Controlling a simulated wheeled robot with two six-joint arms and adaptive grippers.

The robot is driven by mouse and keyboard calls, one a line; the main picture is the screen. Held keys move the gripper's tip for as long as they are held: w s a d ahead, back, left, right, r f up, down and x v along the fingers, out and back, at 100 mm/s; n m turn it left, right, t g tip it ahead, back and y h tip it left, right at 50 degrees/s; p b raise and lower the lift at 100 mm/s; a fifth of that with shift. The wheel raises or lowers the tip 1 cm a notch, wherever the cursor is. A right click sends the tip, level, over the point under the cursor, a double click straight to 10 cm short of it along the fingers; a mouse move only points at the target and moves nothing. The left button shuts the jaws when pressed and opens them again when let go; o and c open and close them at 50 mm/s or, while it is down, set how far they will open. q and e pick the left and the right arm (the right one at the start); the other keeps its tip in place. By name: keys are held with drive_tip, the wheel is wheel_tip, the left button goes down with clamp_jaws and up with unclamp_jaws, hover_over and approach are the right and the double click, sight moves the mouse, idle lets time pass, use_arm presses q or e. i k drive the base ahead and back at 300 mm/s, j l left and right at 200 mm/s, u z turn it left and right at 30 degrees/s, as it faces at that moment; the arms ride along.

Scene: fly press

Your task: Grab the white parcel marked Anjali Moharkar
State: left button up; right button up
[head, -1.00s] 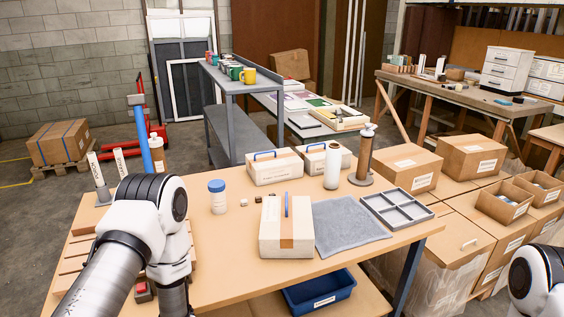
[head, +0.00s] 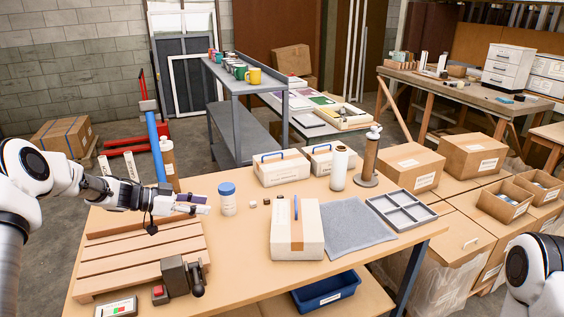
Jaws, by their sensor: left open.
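Three white parcels with blue handles are on the wooden table. The two others stand at the table's back, one at the left (head: 281,174) and one at the right (head: 318,164). The labels are too small to read, so I cannot tell which is marked Anjali Moharkar. My left gripper (head: 200,204) is open above the table's left part, left of the blue-lidded jar and apart from all parcels. My right arm shows at the right edge, its gripper out of view.
Near the left gripper stand a blue-lidded jar (head: 227,203) and a slatted wooden rack (head: 140,262). A dark clamp-like device (head: 182,276) sits at the front left. A grey cloth (head: 350,228), a divided tray (head: 402,210), a white cylinder (head: 339,168) and a brown bottle (head: 370,160) fill the right side.

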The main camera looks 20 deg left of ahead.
sight(283, 167)
drive_tip(key=i, duration=1.85)
